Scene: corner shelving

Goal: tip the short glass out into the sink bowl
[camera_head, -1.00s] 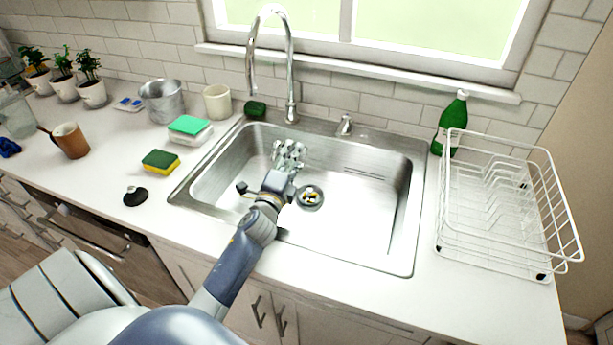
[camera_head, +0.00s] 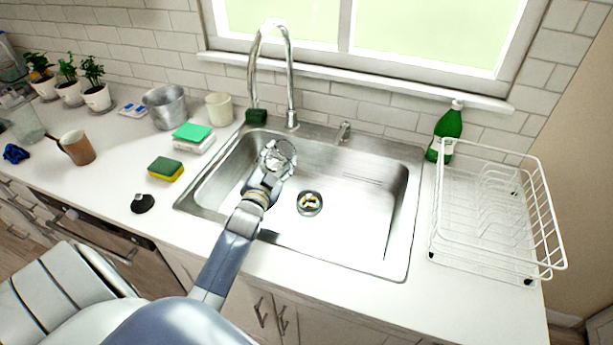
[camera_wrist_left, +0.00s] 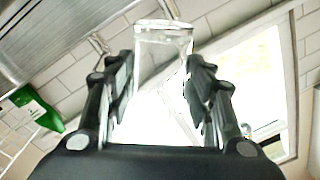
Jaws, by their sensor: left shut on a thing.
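The short glass is clear and sits between the fingers of my left gripper (camera_head: 277,157), which is shut on it. In the left wrist view the glass (camera_wrist_left: 163,40) shows at the fingertips, its rounded end facing up in the picture. In the head view, the gripper and glass are over the left part of the steel sink bowl (camera_head: 345,215), above its floor. The wrist view has the sink at the top and the wall below it, so the wrist is turned well over. I cannot tell whether anything is left in the glass. My right gripper is not in view.
The drain (camera_head: 309,203) has small yellow and dark bits in it. The faucet (camera_head: 290,80) arches behind the gripper. A white dish rack (camera_head: 495,215) and green bottle (camera_head: 447,130) stand right. A sponge (camera_head: 166,169) and black stopper (camera_head: 143,203) lie left.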

